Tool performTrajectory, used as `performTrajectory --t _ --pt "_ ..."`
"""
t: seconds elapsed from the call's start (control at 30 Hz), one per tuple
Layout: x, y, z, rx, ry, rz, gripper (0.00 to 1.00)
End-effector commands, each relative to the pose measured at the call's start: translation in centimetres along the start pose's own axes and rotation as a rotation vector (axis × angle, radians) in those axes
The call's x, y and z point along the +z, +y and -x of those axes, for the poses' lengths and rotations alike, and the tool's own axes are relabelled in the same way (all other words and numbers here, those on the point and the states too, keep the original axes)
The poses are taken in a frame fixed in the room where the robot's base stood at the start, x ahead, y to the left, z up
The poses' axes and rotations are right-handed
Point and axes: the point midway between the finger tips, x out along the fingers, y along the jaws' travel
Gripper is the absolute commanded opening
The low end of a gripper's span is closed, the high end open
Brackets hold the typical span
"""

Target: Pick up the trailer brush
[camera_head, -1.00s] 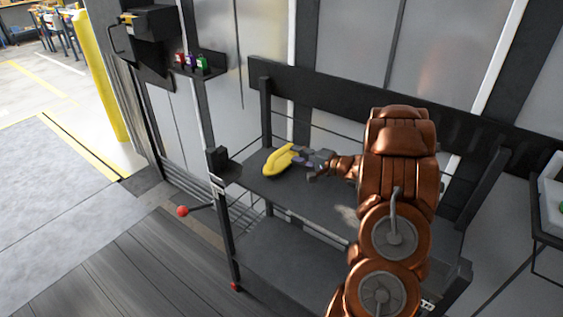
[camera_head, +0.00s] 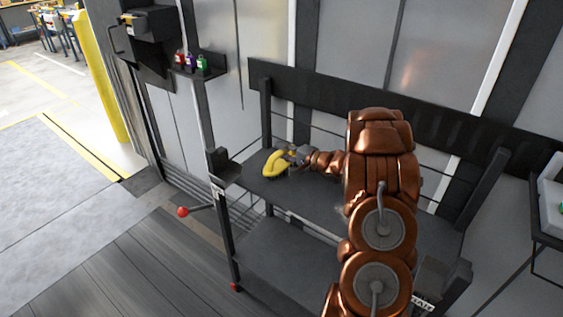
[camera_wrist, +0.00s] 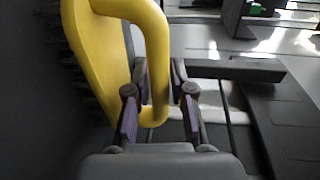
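The trailer brush (camera_head: 275,164) is yellow, with a looped handle, and lies on the left part of the dark shelf top (camera_head: 320,196). In the wrist view the yellow brush (camera_wrist: 95,45) fills the upper left, with dark bristles along its left side. My gripper (camera_head: 294,155) is at the right side of the brush. In the wrist view my gripper (camera_wrist: 160,85) has its fingers spread, one on each side of the lower part of the handle. The purple pads stand apart from the handle, and I see no firm grip. The small view from the head hides the fingertips.
A dark back rail (camera_head: 330,95) runs behind the shelf. A red-knobbed lever (camera_head: 183,211) sticks out at the left. Small bottles (camera_head: 190,62) stand on a wall shelf. A yellow post (camera_head: 102,80) stands at the left. The shelf around the brush looks clear.

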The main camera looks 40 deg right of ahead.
Motion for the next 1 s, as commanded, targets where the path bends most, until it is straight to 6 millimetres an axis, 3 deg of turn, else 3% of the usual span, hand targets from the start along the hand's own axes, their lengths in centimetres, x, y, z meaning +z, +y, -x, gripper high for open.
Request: performTrajectory --t 0.2,0.67,1.0 --pt "0.0 0.0 0.0 0.0 0.0 0.0 0.0" --pt "0.0 -0.2 0.1 0.0 0.0 0.001 0.0" --pt "0.0 -3.5 0.6 -0.002 0.001 0.004 0.0"
